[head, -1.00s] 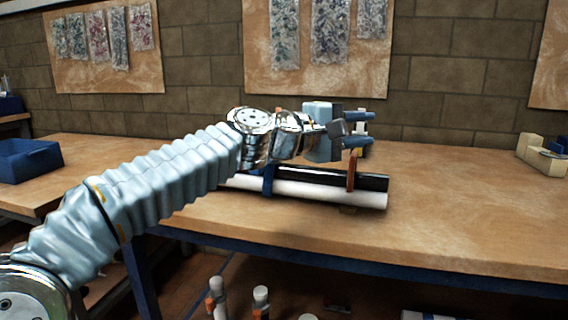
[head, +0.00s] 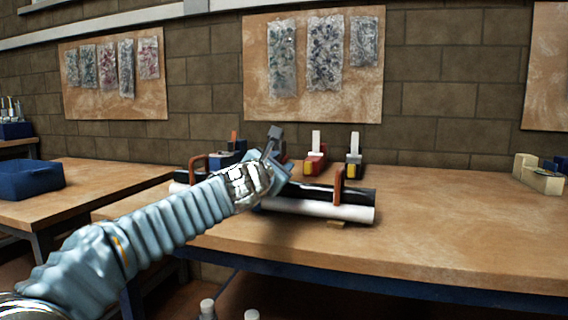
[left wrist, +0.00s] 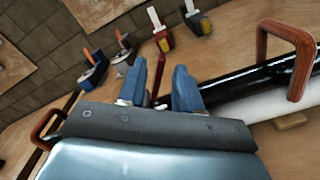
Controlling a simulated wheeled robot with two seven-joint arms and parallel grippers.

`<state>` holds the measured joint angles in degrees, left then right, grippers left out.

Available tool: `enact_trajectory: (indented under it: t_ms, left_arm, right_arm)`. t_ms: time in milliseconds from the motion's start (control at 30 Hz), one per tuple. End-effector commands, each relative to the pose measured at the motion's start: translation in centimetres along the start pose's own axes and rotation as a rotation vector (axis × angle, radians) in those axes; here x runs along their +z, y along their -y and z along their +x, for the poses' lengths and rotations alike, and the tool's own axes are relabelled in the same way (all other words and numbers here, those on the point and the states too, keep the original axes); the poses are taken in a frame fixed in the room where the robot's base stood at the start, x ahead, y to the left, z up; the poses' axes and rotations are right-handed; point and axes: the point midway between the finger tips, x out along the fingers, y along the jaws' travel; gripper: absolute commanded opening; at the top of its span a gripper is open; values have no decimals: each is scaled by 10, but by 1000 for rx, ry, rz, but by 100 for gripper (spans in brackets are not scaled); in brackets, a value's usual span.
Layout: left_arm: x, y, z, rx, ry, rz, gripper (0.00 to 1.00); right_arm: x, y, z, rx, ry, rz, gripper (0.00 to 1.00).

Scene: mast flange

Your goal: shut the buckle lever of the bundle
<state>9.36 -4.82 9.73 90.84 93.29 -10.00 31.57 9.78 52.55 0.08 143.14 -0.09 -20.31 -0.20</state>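The bundle is a black tube (head: 310,190) and a white tube (head: 320,210) lying side by side on the workbench. An orange-brown hoop (head: 338,185) stands over its right part, and another (head: 197,162) shows at the left. My left gripper (left wrist: 160,68) is over the bundle's middle; in the head view its wrist hides that stretch. In the left wrist view its two blue fingers are apart. A thin dark red bar (left wrist: 157,80) shows between them, perhaps the buckle lever; I cannot tell whether they touch it. My right gripper is not in view.
Behind the bundle stand a red tool with a white handle (head: 315,150), a black and yellow one (head: 354,158) and a blue one with an orange handle (left wrist: 94,68). A beige block (head: 537,172) is at the far right.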

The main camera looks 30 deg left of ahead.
Motion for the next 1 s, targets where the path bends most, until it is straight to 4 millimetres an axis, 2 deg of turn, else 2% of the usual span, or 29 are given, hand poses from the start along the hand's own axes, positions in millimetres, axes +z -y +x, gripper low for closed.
enact_trajectory:
  t_ms: [100, 200, 533, 567, 767, 1000]
  left_arm:
    - [1, 0, 19, -1, 0, 0, 34]
    - [1, 0, 27, 0, 1, 1, 34]
    - [1, 0, 32, 0, 2, 1, 34]
    - [1, 0, 32, 0, 2, 1, 32]
    - [1, 0, 32, 0, 1, 1, 2]
    - [1, 0, 32, 0, 1, 4, 0]
  right_arm:
    - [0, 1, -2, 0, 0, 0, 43]
    - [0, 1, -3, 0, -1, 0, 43]
    - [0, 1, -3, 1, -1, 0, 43]
    - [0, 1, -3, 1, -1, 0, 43]
    - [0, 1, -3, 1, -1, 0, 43]
    - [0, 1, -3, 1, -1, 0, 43]
